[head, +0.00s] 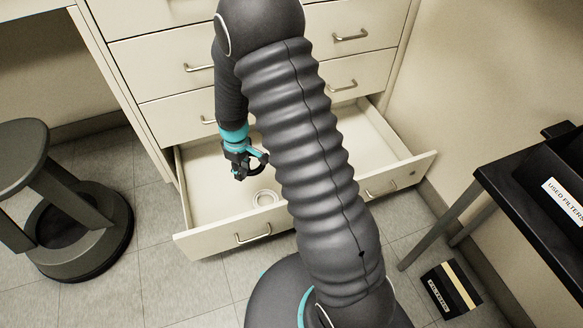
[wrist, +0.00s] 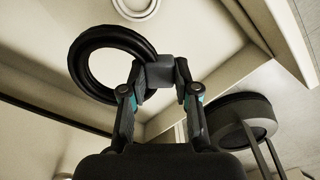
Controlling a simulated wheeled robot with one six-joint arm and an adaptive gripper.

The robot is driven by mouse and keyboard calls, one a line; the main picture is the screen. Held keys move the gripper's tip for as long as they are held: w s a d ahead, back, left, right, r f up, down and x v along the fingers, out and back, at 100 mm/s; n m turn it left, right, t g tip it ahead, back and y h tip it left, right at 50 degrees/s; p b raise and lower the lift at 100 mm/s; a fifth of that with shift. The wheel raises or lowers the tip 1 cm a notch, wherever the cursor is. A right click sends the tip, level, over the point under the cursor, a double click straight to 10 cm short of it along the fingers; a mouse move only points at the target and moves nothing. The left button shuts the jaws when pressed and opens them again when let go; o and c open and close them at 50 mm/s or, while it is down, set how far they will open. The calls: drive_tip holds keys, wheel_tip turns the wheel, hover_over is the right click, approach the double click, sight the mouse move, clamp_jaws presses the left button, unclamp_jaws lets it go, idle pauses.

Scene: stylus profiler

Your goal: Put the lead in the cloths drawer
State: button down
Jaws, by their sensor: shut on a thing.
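The lead is a black coiled ring (wrist: 88,58) with a dark grey block at its side. My gripper (wrist: 160,73) is shut on that block, and the ring sticks out to the left in the wrist view. In the head view, my gripper (head: 243,168) holds the lead (head: 262,165) over the left part of an open, wide bottom drawer (head: 212,240). The lead appears above the drawer floor, apart from it. No label on the drawer can be read. My arm hides the drawer's middle.
A white ring (head: 265,197) lies in the drawer near its front wall. Closed drawers (head: 160,62) are above. A dark stool (head: 65,225) stands left. A black table (head: 520,195) bears a bin labelled "USED FILTERS" (head: 563,198). A dark box (head: 450,288) is on the floor.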

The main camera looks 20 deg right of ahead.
sight(224, 216)
drive_tip(key=a+f+n+b, duration=0.5)
drive_tip(key=a+f+n, duration=0.4)
drive_tip(key=a+n, duration=0.1)
drive_tip(key=shift+s+f+b, duration=0.2)
drive_tip(key=shift+f+b, duration=0.15)
drive_tip(key=shift+f, duration=2)
drive_tip(key=shift+s+f+b, duration=0.2)
drive_tip(key=shift+f+b, duration=0.15)
drive_tip(key=shift+f, duration=2)
drive_tip(key=shift+f, duration=0.1)
drive_tip(key=shift+f, duration=0.1)
drive_tip(key=c, duration=0.9)
unclamp_jaws()
drive_tip(key=shift+o, duration=0.2)
